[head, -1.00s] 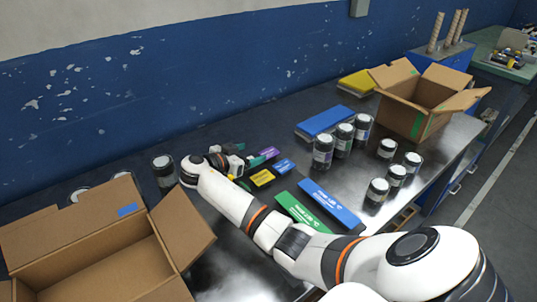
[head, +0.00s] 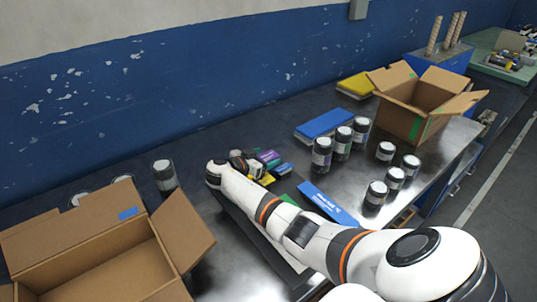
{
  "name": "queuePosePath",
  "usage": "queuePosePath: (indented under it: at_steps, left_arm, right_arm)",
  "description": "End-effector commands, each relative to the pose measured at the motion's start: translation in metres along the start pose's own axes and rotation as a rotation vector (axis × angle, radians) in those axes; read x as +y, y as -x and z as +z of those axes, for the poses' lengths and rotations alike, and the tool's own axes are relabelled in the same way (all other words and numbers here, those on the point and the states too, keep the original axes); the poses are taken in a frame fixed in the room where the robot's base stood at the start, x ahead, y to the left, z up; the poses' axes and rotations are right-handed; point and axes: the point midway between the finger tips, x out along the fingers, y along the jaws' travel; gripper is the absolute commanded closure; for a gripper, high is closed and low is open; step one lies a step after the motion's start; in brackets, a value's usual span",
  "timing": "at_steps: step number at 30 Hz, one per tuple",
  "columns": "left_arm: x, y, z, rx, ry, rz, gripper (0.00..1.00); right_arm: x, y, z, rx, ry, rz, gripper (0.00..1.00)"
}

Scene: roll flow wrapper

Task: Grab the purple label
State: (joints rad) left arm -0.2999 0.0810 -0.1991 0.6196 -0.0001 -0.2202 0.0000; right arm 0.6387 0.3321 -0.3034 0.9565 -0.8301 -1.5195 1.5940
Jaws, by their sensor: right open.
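The purple label (head: 269,155) lies among small coloured labels on the dark table, just beyond my right gripper. A blue label (head: 283,168) and a partly covered yellow label (head: 267,180) lie close by it. My right gripper (head: 250,168) is at the labels, with its fingers low and very close to the purple one. It is open, and the arm hides part of the yellow label. Whether a finger touches the purple label is too small to tell. My left gripper is not in view.
An open cardboard box (head: 110,255) stands front left and another (head: 415,105) at the back right. Several dark jars stand between, such as this one (head: 321,155). A long blue box (head: 328,205) lies right of my arm. A blue stack (head: 324,122) lies farther back.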

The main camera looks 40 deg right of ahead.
Motion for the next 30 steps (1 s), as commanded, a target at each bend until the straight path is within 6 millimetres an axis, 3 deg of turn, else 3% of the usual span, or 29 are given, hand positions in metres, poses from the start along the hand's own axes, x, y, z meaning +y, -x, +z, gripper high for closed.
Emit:
queuePosePath:
  at_steps: [2, 10, 22, 30]
  left_arm:
    - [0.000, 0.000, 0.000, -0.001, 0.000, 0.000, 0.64]
    - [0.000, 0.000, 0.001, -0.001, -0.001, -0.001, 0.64]
    - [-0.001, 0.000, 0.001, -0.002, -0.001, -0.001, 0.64]
    - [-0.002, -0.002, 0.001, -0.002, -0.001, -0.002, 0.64]
  right_arm:
    - [-0.001, 0.000, -0.001, 0.001, 0.002, -0.001, 0.34]
    - [-0.001, 0.000, -0.002, 0.002, 0.002, -0.001, 0.78]
    - [0.000, 0.002, 0.003, 0.002, 0.000, 0.000, 0.80]
    - [0.000, 0.016, 0.051, 0.000, -0.005, 0.001, 0.80]
